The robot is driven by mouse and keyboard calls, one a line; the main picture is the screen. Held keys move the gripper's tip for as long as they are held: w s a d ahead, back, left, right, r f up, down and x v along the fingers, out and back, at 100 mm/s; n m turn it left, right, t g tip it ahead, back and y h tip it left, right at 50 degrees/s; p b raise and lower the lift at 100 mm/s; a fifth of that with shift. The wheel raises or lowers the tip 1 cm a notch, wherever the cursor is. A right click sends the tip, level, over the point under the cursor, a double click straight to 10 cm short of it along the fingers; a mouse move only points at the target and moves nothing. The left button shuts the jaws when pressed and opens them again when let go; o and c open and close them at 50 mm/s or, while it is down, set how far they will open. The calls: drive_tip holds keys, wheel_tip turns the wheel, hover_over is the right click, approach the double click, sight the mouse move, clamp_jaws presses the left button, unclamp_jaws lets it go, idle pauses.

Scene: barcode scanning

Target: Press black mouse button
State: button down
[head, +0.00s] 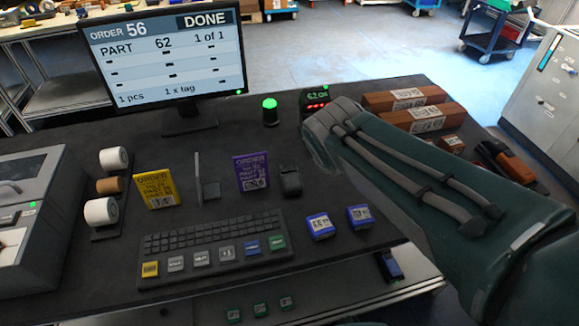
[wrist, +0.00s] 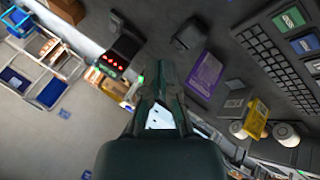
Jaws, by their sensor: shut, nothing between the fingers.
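The black mouse (head: 291,181) stands on the dark desk, right of the purple order card (head: 251,172) and behind the blue boxes. In the wrist view the mouse (wrist: 189,33) lies up and to the right of my fingertips, apart from them. My gripper (wrist: 158,66) is shut and empty, with its fingers pointing up the picture. In the head view my teal arm reaches in from the right and ends beyond the mouse, near the red-lit device; the fingers cannot be made out there. The mouse's button cannot be told apart from its body.
A keyboard (head: 213,243) with coloured keys lies in front. Two blue boxes (head: 320,226) sit front right. A monitor (head: 165,55) reads "DONE". A green-lit button (head: 270,110) and a red-lit device (head: 315,100) stand behind. Brown cartons (head: 425,118) lie back right.

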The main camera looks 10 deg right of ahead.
drive_tip(key=w+a+f+n+t+h, duration=0.1)
drive_tip(key=w+f+n, duration=0.2)
drive_tip(key=w+n, duration=0.65)
drive_tip(key=n+t, duration=0.1)
drive_tip(key=n, duration=0.5)
hover_over(287, 168)
wheel_tip(287, 168, down, 4)
drive_tip(key=f, duration=0.1)
drive_tip(key=shift+r, duration=0.25)
drive_tip(key=shift+f, duration=0.1)
drive_tip(key=shift+f, duration=4.3)
drive_tip(key=shift+f, duration=0.3)
